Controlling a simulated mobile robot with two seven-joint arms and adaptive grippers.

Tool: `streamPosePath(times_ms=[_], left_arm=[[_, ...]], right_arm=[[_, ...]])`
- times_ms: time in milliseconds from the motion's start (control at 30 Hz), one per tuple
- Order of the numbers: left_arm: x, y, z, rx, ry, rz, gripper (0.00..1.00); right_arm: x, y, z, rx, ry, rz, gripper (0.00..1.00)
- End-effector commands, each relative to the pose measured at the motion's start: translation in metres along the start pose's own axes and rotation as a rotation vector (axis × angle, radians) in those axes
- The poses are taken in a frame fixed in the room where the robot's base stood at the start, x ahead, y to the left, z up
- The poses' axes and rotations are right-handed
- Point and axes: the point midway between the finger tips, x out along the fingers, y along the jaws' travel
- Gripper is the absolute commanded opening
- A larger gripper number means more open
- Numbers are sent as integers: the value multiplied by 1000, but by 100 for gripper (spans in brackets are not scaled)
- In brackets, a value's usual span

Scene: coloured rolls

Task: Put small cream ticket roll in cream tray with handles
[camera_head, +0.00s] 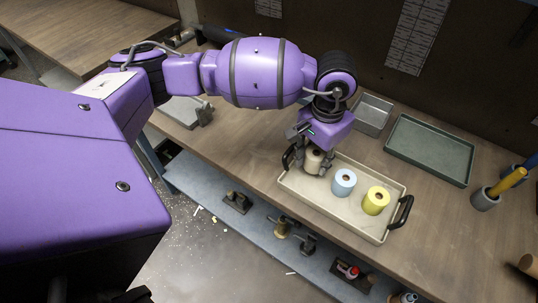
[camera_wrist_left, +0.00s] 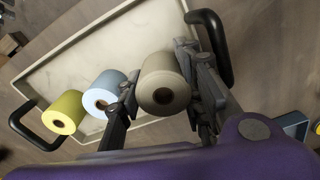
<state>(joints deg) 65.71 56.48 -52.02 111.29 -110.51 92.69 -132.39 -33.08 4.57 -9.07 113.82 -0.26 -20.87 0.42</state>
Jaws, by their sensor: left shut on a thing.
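The small cream ticket roll (camera_head: 313,160) is between the fingers of my left gripper (camera_head: 312,163), at the left end of the cream tray with handles (camera_head: 350,225). In the left wrist view the roll (camera_wrist_left: 164,82) sits between the two fingers of the gripper (camera_wrist_left: 163,88), which is shut on it. The tray (camera_wrist_left: 72,50) lies under the roll; I cannot tell whether the roll touches its floor. A light blue roll (camera_head: 344,182) and a yellow roll (camera_head: 376,200) stand in the tray to the right of the cream roll. My right gripper is not in view.
A green-grey tray (camera_head: 430,150) and a grey metal bin (camera_head: 372,114) stand behind the cream tray. A grey cup (camera_head: 485,199) holding a yellow tool is at the right. The shelf (camera_head: 255,215) below the bench front holds several small tools.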

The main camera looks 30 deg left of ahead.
Motion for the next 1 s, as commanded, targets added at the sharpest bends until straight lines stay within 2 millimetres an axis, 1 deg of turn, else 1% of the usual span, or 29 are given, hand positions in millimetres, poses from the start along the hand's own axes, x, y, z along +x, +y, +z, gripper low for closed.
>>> streamPosePath(times_ms=[100, 200, 433, 567, 600, 633, 900, 1000], left_arm=[[19, 1, 1, -1, -3, 2, 7], [28, 1, 0, 1, 0, 0, 7], [28, 1, 0, 1, 2, 0, 7], [33, 1, 0, 1, 1, 0, 7], [32, 1, 0, 1, 1, 0, 38], [32, 1, 0, 1, 2, 0, 42], [31, 1, -1, 1, 3, 0, 42], [26, 1, -1, 0, 5, -1, 42]], right_arm=[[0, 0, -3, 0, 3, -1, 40], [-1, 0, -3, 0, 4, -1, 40], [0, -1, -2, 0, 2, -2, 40], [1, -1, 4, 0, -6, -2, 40], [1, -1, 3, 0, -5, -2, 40], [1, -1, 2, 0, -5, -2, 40], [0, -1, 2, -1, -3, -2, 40], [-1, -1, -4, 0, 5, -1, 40]])
